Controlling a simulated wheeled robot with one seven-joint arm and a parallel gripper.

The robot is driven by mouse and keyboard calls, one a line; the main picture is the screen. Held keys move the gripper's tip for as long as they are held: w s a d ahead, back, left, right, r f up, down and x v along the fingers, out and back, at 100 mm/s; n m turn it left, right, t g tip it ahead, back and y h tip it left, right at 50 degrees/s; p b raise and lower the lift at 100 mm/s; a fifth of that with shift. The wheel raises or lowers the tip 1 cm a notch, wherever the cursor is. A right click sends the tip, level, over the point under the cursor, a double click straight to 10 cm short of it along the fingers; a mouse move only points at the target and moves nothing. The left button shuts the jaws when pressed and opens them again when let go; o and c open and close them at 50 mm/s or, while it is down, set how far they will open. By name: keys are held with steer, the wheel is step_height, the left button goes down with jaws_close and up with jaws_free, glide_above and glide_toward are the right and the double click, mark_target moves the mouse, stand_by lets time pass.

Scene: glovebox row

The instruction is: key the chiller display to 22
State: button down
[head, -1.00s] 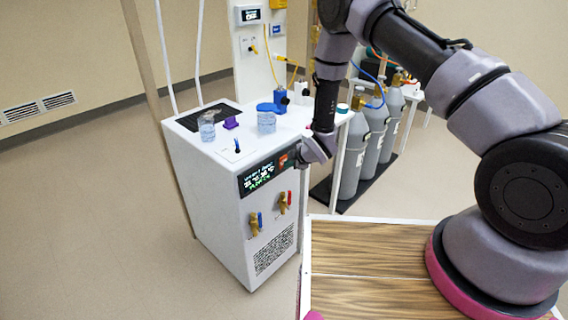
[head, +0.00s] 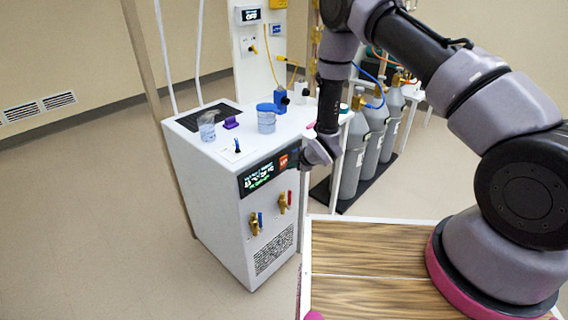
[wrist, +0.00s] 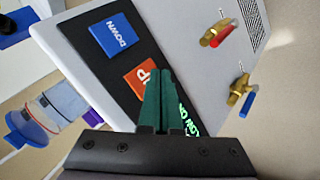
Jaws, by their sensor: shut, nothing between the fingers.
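The chiller (head: 215,200) is a white cabinet with a black panel on its upper front edge. The display (head: 262,176) shows small white and green text that I cannot read. In the wrist view, its green text (wrist: 188,122) is partly hidden by my fingers. The orange UP button (wrist: 142,76) is partly covered by my fingertips, and the blue DOWN button (wrist: 115,35) lies beyond it, uncovered. My gripper (wrist: 162,75) is shut and empty, its green fingertips over the edge of UP. I cannot tell whether they touch. The gripper (head: 302,160) is at the panel's right end.
Brass valves with red (wrist: 222,35) and blue (wrist: 248,104) handles stick out below the panel. Beakers (head: 207,127) and a blue-lidded jar (head: 266,122) stand on the chiller top. Grey gas cylinders (head: 354,160) stand to the right. A wooden-topped surface (head: 360,262) is in front.

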steer(key=s+d, duration=0.1)
steer(key=d, duration=0.1)
steer(key=s+d, duration=0.2)
stand_by(0.4)
stand_by(2.6)
